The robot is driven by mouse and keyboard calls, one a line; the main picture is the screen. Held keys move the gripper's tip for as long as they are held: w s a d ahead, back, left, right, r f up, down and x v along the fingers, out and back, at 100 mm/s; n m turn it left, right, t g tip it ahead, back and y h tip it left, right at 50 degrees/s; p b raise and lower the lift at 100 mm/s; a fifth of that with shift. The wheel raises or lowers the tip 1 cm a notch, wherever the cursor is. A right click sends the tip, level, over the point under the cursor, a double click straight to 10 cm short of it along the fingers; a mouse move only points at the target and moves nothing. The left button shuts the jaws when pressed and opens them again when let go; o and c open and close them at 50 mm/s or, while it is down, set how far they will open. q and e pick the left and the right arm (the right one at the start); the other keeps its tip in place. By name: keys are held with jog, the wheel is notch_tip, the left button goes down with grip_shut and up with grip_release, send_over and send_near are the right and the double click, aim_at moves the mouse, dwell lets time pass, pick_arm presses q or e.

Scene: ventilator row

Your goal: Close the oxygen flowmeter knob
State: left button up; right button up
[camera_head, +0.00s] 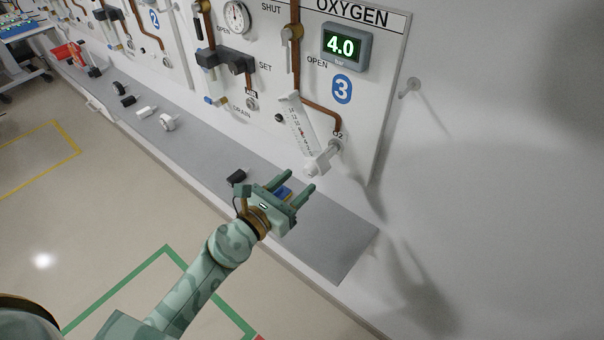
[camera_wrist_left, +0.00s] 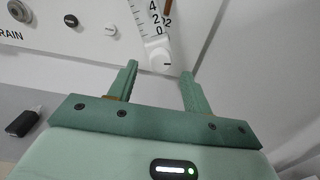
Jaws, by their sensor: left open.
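The oxygen flowmeter (camera_head: 300,122), a white scaled tube, is on the panel under the number 3. Its white knob (camera_head: 313,170) is at its lower end, beside the O2 outlet. In the left wrist view the flowmeter's scale (camera_wrist_left: 152,18) and the white knob end (camera_wrist_left: 158,52) show just beyond my fingers. My left gripper (camera_head: 299,180) is open and empty, its two fingers pointing towards the knob. It also shows in the left wrist view (camera_wrist_left: 160,72), with the knob between the fingertips in the picture; whether they touch it I cannot tell.
A grey shelf (camera_head: 335,235) runs below the panel. A black piece (camera_head: 237,176) lies on it, and a blue item (camera_head: 284,192) shows behind my gripper. A display (camera_head: 347,46) reads 4.0 bar. A wall peg (camera_head: 411,86) sticks out at right.

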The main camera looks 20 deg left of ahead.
aim_at(310, 171)
pick_arm(q)
jog(key=shift+x, duration=1.5)
jog(key=c, duration=1)
jog(key=shift+n, duration=0.3)
